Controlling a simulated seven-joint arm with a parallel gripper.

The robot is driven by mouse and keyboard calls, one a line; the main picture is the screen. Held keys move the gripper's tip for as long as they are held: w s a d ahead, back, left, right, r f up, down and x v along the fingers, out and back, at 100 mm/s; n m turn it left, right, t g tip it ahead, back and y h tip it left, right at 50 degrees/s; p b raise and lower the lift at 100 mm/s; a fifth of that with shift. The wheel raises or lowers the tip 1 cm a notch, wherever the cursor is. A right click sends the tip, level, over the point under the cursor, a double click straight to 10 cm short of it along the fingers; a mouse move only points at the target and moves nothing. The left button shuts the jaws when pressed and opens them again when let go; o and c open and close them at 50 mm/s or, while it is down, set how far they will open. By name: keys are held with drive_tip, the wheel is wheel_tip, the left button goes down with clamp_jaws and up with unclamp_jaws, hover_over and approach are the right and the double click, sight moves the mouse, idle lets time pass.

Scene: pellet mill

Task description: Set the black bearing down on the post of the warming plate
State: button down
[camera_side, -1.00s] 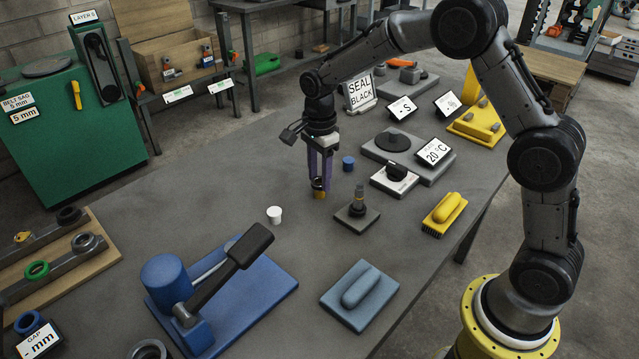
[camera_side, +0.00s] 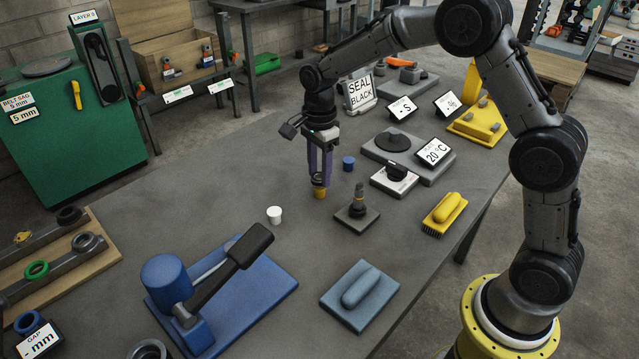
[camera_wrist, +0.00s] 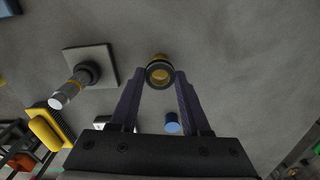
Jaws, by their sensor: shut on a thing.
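My gripper (camera_side: 320,181) is low over the table in the side view, its fingers shut on a small dark ring that I take for the black bearing (camera_side: 317,180). In the wrist view the bearing (camera_wrist: 161,83) sits between the fingertips (camera_wrist: 160,80). Yellow shows through and behind it, from a small yellow cup (camera_side: 320,193) just below. I cannot tell whether ring and cup touch. The warming plate (camera_side: 433,169) is a grey slab to the right with a 20 °C display.
A blue cup (camera_side: 348,163) and a white cup (camera_side: 274,215) stand near the gripper. A stepped dark peg on a square base (camera_side: 357,206) is to its right. A blue lever press (camera_side: 220,290) is front left.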

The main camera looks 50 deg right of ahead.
drive_tip(key=shift+r, duration=2.95)
